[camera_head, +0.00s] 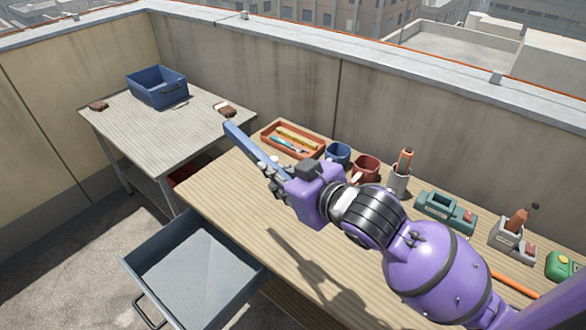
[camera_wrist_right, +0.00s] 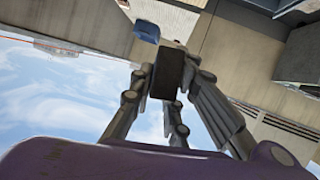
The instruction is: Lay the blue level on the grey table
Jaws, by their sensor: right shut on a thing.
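The blue level (camera_head: 242,141) is a long blue bar held up in the air, tilted, in the head view. Its far end points up and left toward the grey table. My right gripper (camera_head: 275,172) is shut on its near part, above the wooden bench. In the right wrist view the fingers (camera_wrist_right: 171,92) close around a dark block, which seems to be the level seen end-on. The grey table (camera_head: 130,126) stands at the back left with a wide clear patch at its front and middle. My left gripper is not in view.
On the grey table are a blue bin (camera_head: 157,88) and two brushes (camera_head: 98,106) (camera_head: 225,109). The wooden bench (camera_head: 225,190) carries an orange tray (camera_head: 292,140), mugs (camera_head: 366,168) and tools along the wall. An open drawer (camera_head: 190,262) juts out at the lower left.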

